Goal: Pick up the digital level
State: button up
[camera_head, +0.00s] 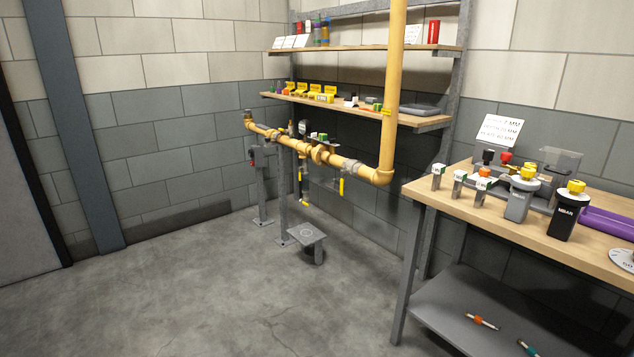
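I cannot pick out the digital level for certain; the small items are too far off to read. A yellow block-like item (320,97) lies on the lower wall shelf (432,122), among small yellow signs. A flat grey item (418,110) lies near that shelf's right end. My gripper is not in view.
A yellow gas pipe (393,90) drops in front of the shelves and runs left on stands. A low grey stool (306,236) stands below. The left floor is clear.

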aim_at(323, 98)
jog(key=i, duration=2.4)
jog(key=i+u, duration=0.15)
jog(key=i, duration=0.4)
jog(key=i+l+u, duration=0.1)
jog(key=i, duration=0.4)
jog(key=k+u, duration=0.2)
jog(key=k, duration=0.45)
jog(key=i+u, duration=0.7)
jog(key=i+l, duration=0.1)
jog(key=i, duration=0.75)
jog(key=i+l, duration=0.1)
jog(key=i, duration=0.8)
jog(key=k+l+z, duration=0.05)
